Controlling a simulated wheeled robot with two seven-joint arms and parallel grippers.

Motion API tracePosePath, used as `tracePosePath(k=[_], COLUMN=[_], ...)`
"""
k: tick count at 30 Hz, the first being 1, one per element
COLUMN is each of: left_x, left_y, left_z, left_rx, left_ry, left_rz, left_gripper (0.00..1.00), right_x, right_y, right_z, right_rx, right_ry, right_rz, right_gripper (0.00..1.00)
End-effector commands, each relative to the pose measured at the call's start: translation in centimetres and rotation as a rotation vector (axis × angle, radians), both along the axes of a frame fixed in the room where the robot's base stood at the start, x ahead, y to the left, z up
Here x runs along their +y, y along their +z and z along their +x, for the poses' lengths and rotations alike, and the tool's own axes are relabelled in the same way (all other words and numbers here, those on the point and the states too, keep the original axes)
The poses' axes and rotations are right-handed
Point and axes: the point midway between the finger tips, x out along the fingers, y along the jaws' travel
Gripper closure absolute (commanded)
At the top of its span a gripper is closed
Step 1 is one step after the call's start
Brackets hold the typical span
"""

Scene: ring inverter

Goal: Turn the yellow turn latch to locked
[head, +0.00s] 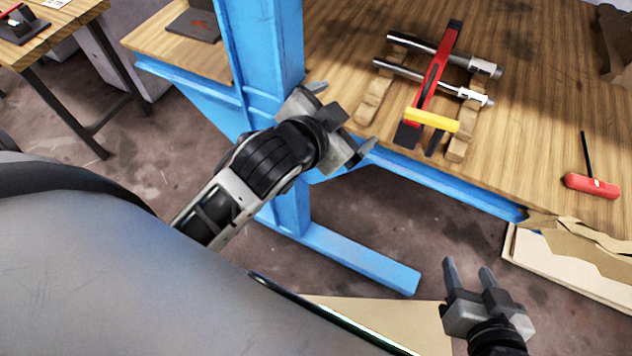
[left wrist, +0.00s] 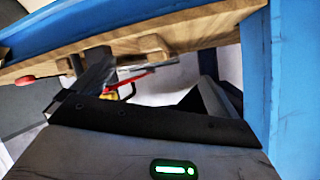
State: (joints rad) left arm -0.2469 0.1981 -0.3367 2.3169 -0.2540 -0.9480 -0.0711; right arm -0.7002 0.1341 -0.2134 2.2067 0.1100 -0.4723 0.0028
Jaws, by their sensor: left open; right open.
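The yellow turn latch (head: 432,120) is a short bar lying across the near end of a red bar (head: 436,75) with black ends, on the wooden bench top. Two metal rods pass under the red bar, resting on wooden supports (head: 373,99). My left gripper (head: 343,120) is open and empty near the blue bench post, left of the latch and apart from it. My right gripper (head: 468,270) is open and empty, low in front of the bench. In the left wrist view a small yellow and red patch (left wrist: 112,93) shows, mostly hidden.
A blue post (head: 262,60) stands left of my left gripper. A blue rail (head: 450,186) runs along the bench's front edge. A red-handled tool (head: 592,186) lies on the right of the bench. Cardboard and boards (head: 570,260) are at lower right. Bench top between latch and tool is clear.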

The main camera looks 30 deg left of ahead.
Motion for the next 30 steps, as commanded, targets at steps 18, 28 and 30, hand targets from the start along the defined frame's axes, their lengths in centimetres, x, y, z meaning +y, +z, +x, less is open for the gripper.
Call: tracePosePath(k=[18, 28, 30], left_x=[-0.6, -1.2, -1.2], left_y=[-11.5, -16.8, -17.6], left_z=[-5.8, -9.0, -9.6], left_rx=[0.192, 0.221, 0.223], left_ry=[0.018, 0.040, 0.048], left_rz=[-0.229, -0.373, -0.397], left_gripper=[0.02, 0.02, 0.02], right_x=[0.0, 0.0, 0.0], right_y=[-2.9, -4.7, -5.0], right_z=[0.0, 0.0, 0.0], right_rx=[0.000, 0.000, 0.000], right_ry=[0.000, 0.000, 0.000], right_rz=[0.000, 0.000, 0.000], right_gripper=[0.50, 0.50, 0.50])
